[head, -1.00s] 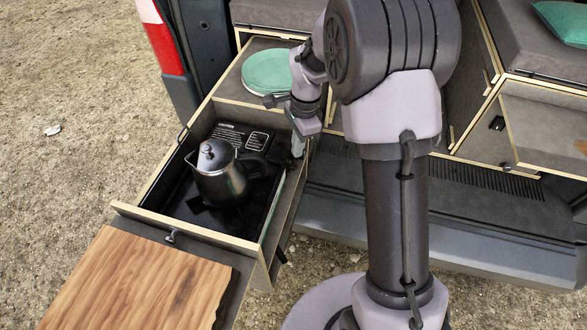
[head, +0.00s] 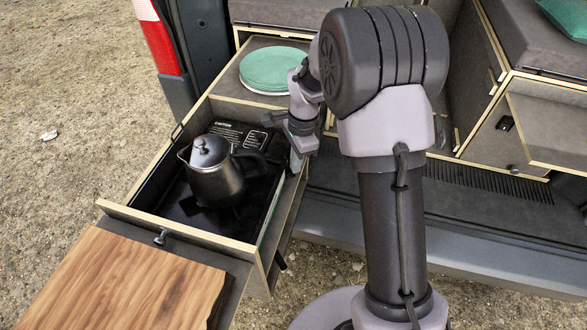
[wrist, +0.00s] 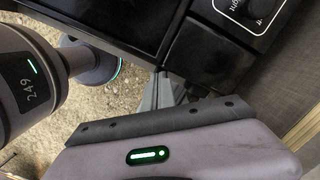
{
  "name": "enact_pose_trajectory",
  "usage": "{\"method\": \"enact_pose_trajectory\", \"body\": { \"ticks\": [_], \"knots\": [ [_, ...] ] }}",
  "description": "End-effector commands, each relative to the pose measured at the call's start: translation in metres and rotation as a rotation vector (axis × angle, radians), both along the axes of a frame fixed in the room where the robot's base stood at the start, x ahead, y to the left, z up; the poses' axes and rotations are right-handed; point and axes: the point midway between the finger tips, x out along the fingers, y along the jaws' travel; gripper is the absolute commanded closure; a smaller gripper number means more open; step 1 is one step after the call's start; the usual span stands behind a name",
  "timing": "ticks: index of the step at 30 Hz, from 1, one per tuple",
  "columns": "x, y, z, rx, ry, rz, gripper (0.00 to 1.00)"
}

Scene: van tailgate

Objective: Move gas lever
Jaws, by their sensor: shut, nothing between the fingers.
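The gas stove (head: 185,208) is a black unit inside the pulled-out drawer. A printed label panel (head: 252,141) lies at its back right and also shows at the top of the wrist view (wrist: 238,14). I cannot make out the gas lever with certainty; the oval shape on this panel may be a mark or a control. My gripper (head: 296,164) points down at the drawer's right wall, right of the kettle. In the wrist view my gripper's fingertips (wrist: 163,88) are shut and empty beside the black stove edge. Whether they touch anything is unclear.
A dark metal kettle (head: 217,175) stands on the stove. Green plates (head: 274,70) lie on the surface behind the drawer. A wooden board (head: 125,280) is in front. The van's bumper (head: 470,222) lies right of my arm. Open gravel is at left.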

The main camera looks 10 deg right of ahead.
Motion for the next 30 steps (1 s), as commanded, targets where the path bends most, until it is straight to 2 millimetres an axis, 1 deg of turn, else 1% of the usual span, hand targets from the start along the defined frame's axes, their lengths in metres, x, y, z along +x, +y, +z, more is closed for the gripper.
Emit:
{"method": "enact_pose_trajectory", "body": {
  "ticks": [5, 10, 12, 20, 23, 26, 30],
  "knots": [
    [0.001, -0.003, 0.005, -0.001, -0.002, 0.000, 1.00],
    [0.004, -0.024, 0.015, -0.001, -0.003, -0.002, 1.00],
    [0.005, -0.030, 0.016, -0.001, -0.003, -0.001, 1.00],
    [0.005, -0.030, 0.015, -0.001, -0.003, 0.001, 1.00],
    [0.006, -0.031, 0.026, -0.001, -0.005, 0.001, 1.00],
    [0.006, -0.033, 0.049, 0.000, -0.005, 0.000, 1.00],
    [0.007, -0.037, 0.085, -0.001, -0.006, -0.001, 1.00]
  ]
}}
